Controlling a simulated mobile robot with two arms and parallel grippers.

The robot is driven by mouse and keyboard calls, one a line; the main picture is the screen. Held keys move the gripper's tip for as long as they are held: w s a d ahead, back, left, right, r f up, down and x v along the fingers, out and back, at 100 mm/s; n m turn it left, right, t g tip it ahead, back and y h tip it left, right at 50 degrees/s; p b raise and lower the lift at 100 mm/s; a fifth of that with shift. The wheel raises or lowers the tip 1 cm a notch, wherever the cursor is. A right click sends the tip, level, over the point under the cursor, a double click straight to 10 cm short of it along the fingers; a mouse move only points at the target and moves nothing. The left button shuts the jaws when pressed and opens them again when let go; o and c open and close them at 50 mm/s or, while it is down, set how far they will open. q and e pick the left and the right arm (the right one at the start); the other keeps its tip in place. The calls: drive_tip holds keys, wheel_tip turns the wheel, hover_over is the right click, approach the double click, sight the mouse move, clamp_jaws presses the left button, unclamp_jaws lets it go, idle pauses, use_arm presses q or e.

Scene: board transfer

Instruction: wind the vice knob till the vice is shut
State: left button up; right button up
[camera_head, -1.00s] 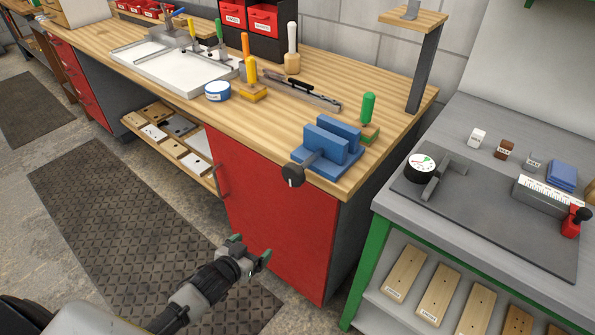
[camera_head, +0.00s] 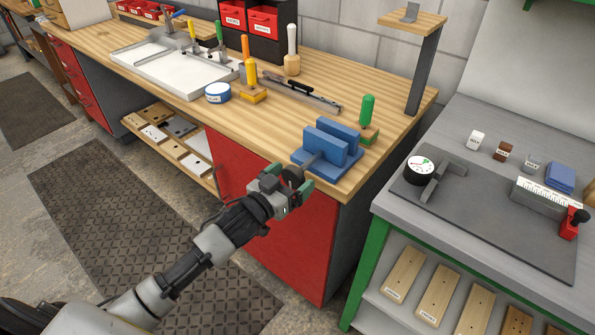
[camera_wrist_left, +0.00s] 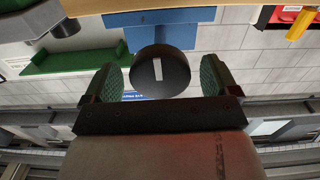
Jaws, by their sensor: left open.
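The blue vice (camera_head: 326,150) sits at the front right corner of the wooden workbench, with a gap between its two jaws. Its dark round knob (camera_head: 292,175) sticks out past the bench's front edge, partly hidden by my gripper. My left gripper (camera_head: 290,180) is open at the knob. In the left wrist view the knob (camera_wrist_left: 160,72), with a white mark on its face, lies between the green-padded fingertips (camera_wrist_left: 160,80), with room on both sides. The blue vice body (camera_wrist_left: 160,28) shows behind it. My right gripper is in neither view.
A green-handled tool (camera_head: 367,110) stands right behind the vice. A blue round tin (camera_head: 217,93) and a yellow-handled tool (camera_head: 252,78) stand farther left on the bench. The red cabinet door (camera_head: 290,235) is below. A grey table (camera_head: 400,205) stands at the right.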

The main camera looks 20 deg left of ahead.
use_arm(q)
drive_tip(key=shift+x, duration=1.35)
drive_tip(key=shift+s, duration=0.1)
drive_tip(key=c, duration=0.9)
